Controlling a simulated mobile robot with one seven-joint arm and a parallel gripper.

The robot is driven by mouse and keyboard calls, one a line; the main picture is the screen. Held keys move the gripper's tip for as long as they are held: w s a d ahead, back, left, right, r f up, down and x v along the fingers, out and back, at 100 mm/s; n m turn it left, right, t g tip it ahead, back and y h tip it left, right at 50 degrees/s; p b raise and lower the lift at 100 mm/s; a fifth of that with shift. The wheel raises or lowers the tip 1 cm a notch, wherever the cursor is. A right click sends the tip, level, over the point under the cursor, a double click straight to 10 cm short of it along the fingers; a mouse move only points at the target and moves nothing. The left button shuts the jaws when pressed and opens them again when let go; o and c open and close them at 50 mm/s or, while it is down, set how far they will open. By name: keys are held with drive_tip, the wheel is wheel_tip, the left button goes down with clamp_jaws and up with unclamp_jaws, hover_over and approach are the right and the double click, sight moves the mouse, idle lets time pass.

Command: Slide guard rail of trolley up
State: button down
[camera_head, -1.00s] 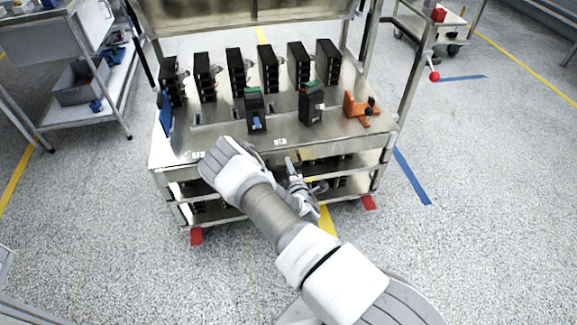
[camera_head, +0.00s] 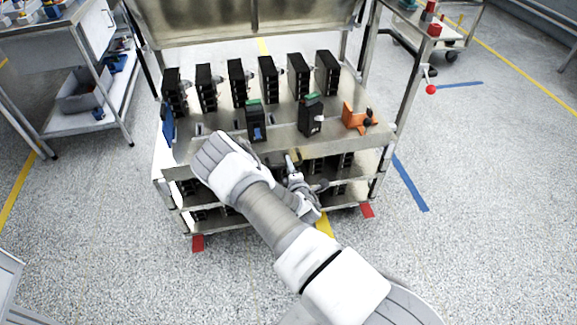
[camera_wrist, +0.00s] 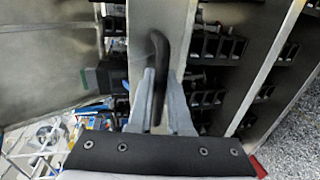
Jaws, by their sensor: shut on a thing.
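The metal trolley (camera_head: 170,185) stands ahead of me with several black breakers on its top shelf. Its guard rail is a plain metal strip (camera_head: 345,139) along the front edge of that shelf. In the wrist view the rail is a pale metal panel (camera_wrist: 160,18) with a dark curved handle (camera_wrist: 158,75). My gripper (camera_wrist: 160,98) is shut on this handle, one finger on each side. In the head view my gripper (camera_head: 291,160) is at the trolley's front, partly hidden by my arm, which also covers part of the rail.
An orange clamp-like part (camera_head: 355,118) and two separate breakers (camera_head: 311,115) stand near the shelf's front. A workbench (camera_head: 40,45) is at left, another cart (camera_head: 440,38) at far right. Lower shelves hold more black units. Floor right of the trolley is clear.

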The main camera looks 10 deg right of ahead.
drive_tip(key=shift+r, duration=0.25)
drive_tip(key=c, duration=0.9)
unclamp_jaws()
drive_tip(key=shift+o, duration=0.2)
drive_tip(key=p+v, duration=0.2)
drive_tip(key=v, duration=1.5)
drive_tip(key=shift+s+p, duration=0.25)
drive_tip(key=shift+p, duration=0.15)
